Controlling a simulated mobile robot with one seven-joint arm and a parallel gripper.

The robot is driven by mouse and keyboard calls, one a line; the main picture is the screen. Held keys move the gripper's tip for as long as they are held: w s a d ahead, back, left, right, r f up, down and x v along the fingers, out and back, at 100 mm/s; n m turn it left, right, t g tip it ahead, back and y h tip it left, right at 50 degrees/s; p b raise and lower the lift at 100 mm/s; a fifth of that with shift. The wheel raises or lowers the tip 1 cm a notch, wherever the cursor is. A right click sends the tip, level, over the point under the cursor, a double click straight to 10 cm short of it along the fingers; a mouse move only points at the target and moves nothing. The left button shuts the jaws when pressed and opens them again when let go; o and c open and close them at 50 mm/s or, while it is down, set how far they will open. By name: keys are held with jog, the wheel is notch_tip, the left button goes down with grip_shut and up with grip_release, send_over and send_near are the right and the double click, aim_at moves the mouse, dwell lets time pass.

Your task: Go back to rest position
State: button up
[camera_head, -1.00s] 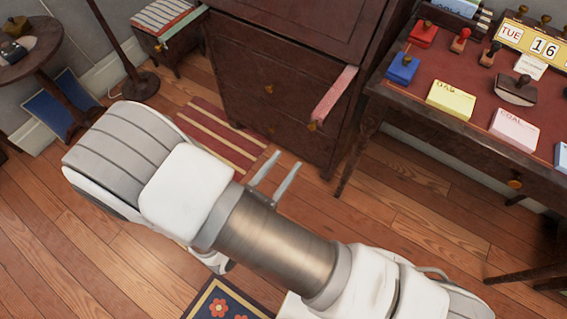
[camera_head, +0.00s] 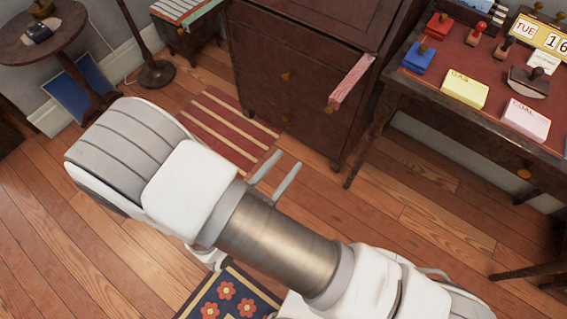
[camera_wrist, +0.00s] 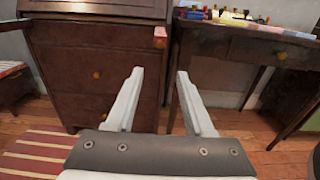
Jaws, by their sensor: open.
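My gripper (camera_head: 276,177) is open and empty, its two thin pale fingers apart over the wooden floor in the head view. In the wrist view my gripper (camera_wrist: 160,76) points at a dark wooden chest of drawers (camera_wrist: 75,65), with nothing between the fingers. The chest (camera_head: 300,65) also stands at top centre in the head view. My white arm covers the lower middle of the head view and hides the floor beneath it.
A desk (camera_head: 480,115) with stamps and paper pads stands right. A striped rug (camera_head: 225,125) and a flowered rug (camera_head: 225,290) lie on the floor. A round table (camera_head: 35,45) and a lamp stand (camera_head: 152,74) are left.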

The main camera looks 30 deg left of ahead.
jog(key=shift+s, duration=0.1)
dwell(0.6)
jog(key=w+d+r+m+g+h, duration=0.4)
jog(key=d+r+m+g, duration=0.1)
jog(key=d+m, duration=0.2)
jog(key=w+d+r+m+g+h, duration=0.3)
jog(key=d+r+m+g+h, duration=0.15)
jog(key=d+m, duration=0.2)
jog(key=s+d+r+m+g+y, duration=0.3)
jog(key=d+r+m+g+y, duration=0.45)
jog(key=d+r+m, duration=0.4)
jog(key=d+r+m+t+y+p, duration=0.1)
jog(key=r+m+p, duration=0.2)
jog(key=r+p, duration=0.3)
jog(key=s+d+r+m+t+y+p, duration=0.1)
jog(key=d+r+m+t+p, duration=0.1)
jog(key=r+p, duration=0.4)
jog(key=d+r+m+t+y+p, duration=0.1)
jog(key=r+m+p, duration=0.3)
jog(key=r, duration=0.9)
jog(key=p, duration=0.3)
jog(key=shift+s+d+t+y, duration=0.3)
jog(key=shift+s+t+y, duration=0.05)
jog(key=shift+t+y, duration=0.05)
